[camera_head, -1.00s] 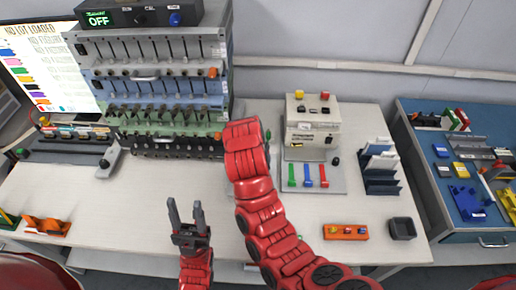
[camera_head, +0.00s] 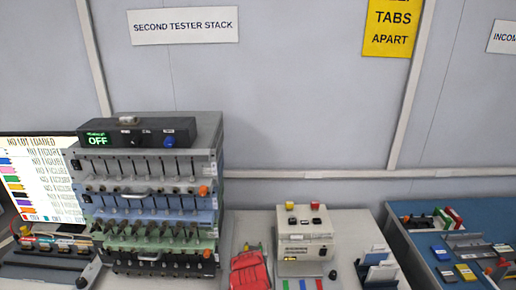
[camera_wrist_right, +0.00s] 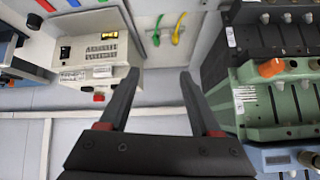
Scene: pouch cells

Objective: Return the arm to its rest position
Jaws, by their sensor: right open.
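My right gripper (camera_wrist_right: 159,76) shows in the right wrist view with its two dark fingers apart and nothing between them. My left gripper is not in either current view.
The tester stack (camera_head: 150,190) stands at left in the head view, close to the right side of my gripper's wrist view. The cream device (camera_head: 304,240) stands right of my arm. A blue bench (camera_head: 430,262) is at far right. The wall behind is bare apart from signs.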

